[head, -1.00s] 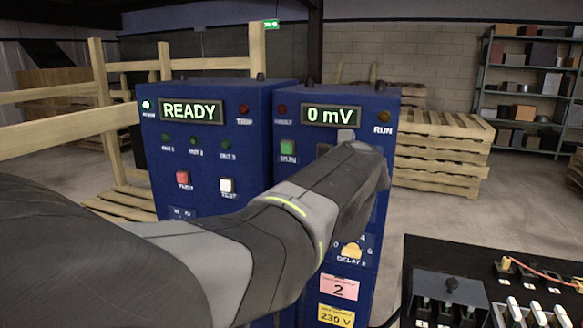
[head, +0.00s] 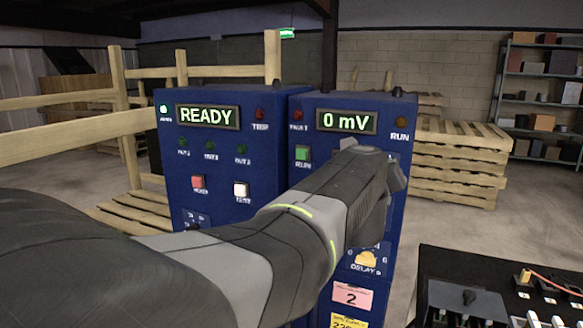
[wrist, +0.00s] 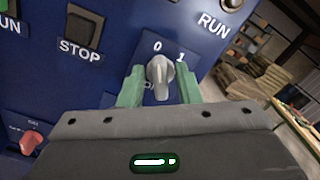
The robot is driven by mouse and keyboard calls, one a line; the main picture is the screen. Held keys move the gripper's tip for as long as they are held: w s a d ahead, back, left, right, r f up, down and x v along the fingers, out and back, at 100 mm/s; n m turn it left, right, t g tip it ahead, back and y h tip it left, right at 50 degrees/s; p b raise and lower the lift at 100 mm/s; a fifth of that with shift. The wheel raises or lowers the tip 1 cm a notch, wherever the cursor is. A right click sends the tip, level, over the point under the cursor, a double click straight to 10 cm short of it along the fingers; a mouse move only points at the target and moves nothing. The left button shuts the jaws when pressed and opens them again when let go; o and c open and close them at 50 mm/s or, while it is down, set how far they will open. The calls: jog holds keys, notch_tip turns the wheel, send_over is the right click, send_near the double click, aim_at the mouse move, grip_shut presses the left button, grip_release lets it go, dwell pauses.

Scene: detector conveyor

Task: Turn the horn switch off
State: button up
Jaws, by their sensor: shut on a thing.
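The horn switch (wrist: 159,74) is a light grey rotary knob on the blue panel, with marks 0 and 1 above it in the wrist view. Its upper end points close to the 0. The label below it is mostly covered. My gripper (wrist: 160,88) has its green fingers on both sides of the knob and is shut on it. In the head view my gripper (head: 372,165) is at the front of the right blue cabinet (head: 405,120), and my arm hides the switch. That cabinet's display (head: 347,122) reads 0 mV.
A dark STOP button (wrist: 82,28) is left of the switch, and a RUN lamp (wrist: 232,4) is at upper right. A red knob (wrist: 30,141) is lower left. The left cabinet (head: 225,165) shows READY. A black bench (head: 470,260) stands at right.

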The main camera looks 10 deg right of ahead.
jog(key=o, duration=0.6)
jog(key=p+v, duration=0.5)
jog(key=v, duration=0.8)
jog(key=shift+s+a, duration=0.15)
jog(key=shift+s, duration=0.25)
jog(key=b+x, duration=0.5)
jog(key=x, duration=0.9)
jog(key=shift+s+a, duration=0.1)
jog(key=shift+a, duration=0.05)
